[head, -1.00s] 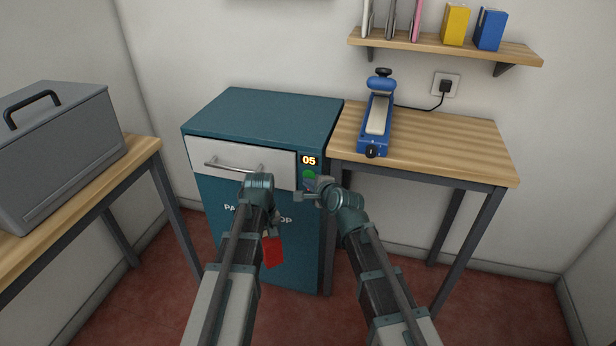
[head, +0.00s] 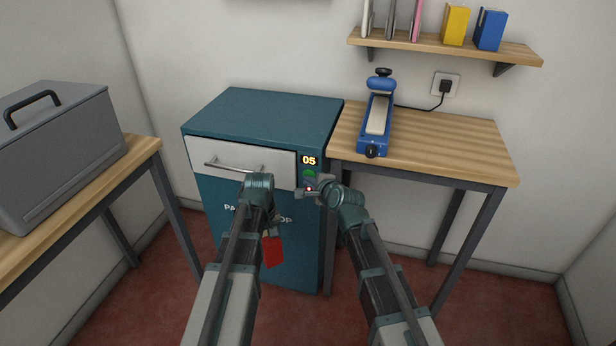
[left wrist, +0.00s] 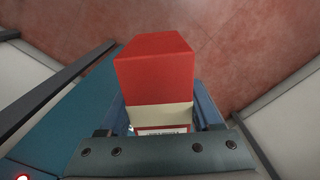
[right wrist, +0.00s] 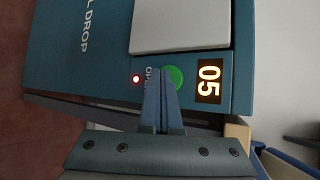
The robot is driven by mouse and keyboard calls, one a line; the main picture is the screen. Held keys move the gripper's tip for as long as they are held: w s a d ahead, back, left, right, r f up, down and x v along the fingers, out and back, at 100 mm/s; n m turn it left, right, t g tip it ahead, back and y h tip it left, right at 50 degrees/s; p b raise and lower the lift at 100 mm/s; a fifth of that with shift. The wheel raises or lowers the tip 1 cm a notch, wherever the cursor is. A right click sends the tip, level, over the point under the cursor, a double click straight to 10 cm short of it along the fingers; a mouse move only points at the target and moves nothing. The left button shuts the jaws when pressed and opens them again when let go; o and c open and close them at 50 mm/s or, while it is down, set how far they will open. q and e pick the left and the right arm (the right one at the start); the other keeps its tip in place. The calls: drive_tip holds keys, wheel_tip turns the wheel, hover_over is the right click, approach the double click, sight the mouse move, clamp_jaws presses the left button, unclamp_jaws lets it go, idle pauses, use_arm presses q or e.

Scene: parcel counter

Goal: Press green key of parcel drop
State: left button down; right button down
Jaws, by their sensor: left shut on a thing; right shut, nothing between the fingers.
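The teal parcel drop (head: 262,112) stands against the wall, its white drawer front (head: 240,160) closed. Its display (head: 309,160) reads 05. The round green key (head: 309,174) sits below the display; it also shows in the right wrist view (right wrist: 174,77), partly covered by my fingertips. A small red lamp (right wrist: 136,79) glows beside it. My right gripper (right wrist: 163,84) is shut and empty, its tips at the key's edge in that view; I cannot tell if they touch. My left gripper (head: 271,226) is shut on a red box (head: 273,252), which fills the left wrist view's middle (left wrist: 155,75).
A wooden table (head: 450,150) on the right holds a blue sealing device (head: 377,115). A grey case (head: 60,150) stands on the left table (head: 140,160). A shelf (head: 440,42) hangs above. Red floor lies in front of the parcel drop.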

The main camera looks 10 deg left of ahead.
idle(0.4)
drive_tip(key=shift+s, duration=0.45)
drive_tip(key=s, duration=0.6)
idle(0.4)
drive_tip(key=shift+a, duration=0.1)
idle(0.5)
